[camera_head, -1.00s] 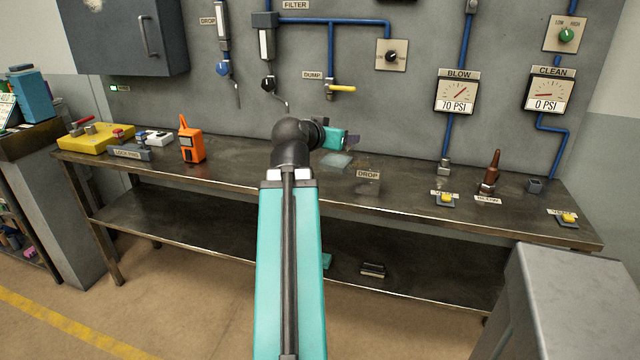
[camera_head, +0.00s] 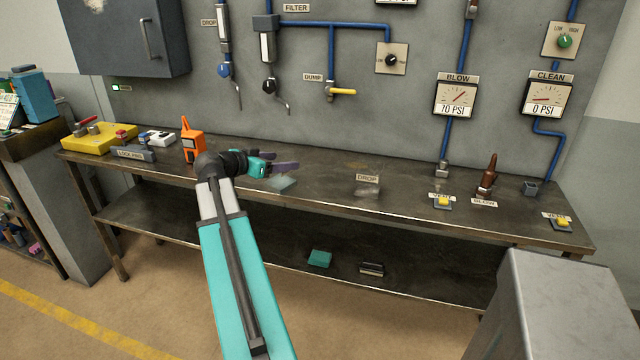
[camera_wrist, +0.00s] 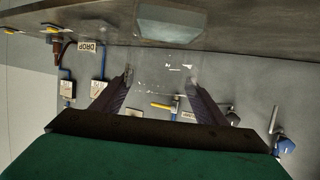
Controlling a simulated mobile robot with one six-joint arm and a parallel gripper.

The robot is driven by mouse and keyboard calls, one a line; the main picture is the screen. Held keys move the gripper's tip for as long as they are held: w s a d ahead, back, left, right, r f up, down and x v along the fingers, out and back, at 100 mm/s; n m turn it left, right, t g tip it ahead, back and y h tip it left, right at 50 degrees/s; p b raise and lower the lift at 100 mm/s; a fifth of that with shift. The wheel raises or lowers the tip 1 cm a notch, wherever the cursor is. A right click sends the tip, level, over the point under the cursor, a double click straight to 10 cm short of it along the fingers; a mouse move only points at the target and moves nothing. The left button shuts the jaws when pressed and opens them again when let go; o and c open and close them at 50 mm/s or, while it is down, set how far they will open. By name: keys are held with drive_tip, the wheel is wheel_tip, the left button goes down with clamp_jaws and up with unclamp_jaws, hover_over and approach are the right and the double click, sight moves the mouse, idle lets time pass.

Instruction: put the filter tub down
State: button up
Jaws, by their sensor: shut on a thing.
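The filter tub seems to be the clear piece with a pale green base (camera_head: 282,184) just below my fingers in the head view. Its base also shows at the top of the wrist view (camera_wrist: 170,22), with faint clear walls running between my fingertips. My gripper (camera_head: 287,166) is shut on it, low over the left half of the bench; its fingers also show in the wrist view (camera_wrist: 160,82). The tub looks roughly upright. I cannot tell whether its base touches the bench.
On the bench (camera_head: 325,190), an orange device (camera_head: 192,142) stands left of my gripper. A DROP sign (camera_head: 367,178) stands to the right, with bare metal between. A brown nozzle (camera_head: 488,175) is further right. A yellow-handled DUMP valve (camera_head: 341,91) hangs on the wall above.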

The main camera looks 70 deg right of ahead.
idle(0.4)
drive_tip(key=s+d+p, duration=0.2)
drive_tip(key=s+d, duration=0.2)
drive_tip(key=d, duration=0.2)
drive_tip(key=s+d+f+p, duration=0.1)
drive_tip(key=s+d+p, duration=0.1)
drive_tip(key=s+d, duration=0.2)
drive_tip(key=d, duration=0.3)
drive_tip(key=shift+d+f, duration=0.25)
drive_tip(key=shift+d, duration=0.05)
drive_tip(key=shift+s, duration=0.1)
wheel_tip(320, 180, down, 4)
drive_tip(key=shift+r+p, duration=0.25)
drive_tip(key=shift+p, duration=0.7)
drive_tip(key=shift+f+b, duration=0.2)
drive_tip(key=shift+b, duration=0.1)
drive_tip(key=o, duration=1.5)
drive_tip(key=shift+r+p, duration=0.25)
drive_tip(key=shift+p, duration=0.15)
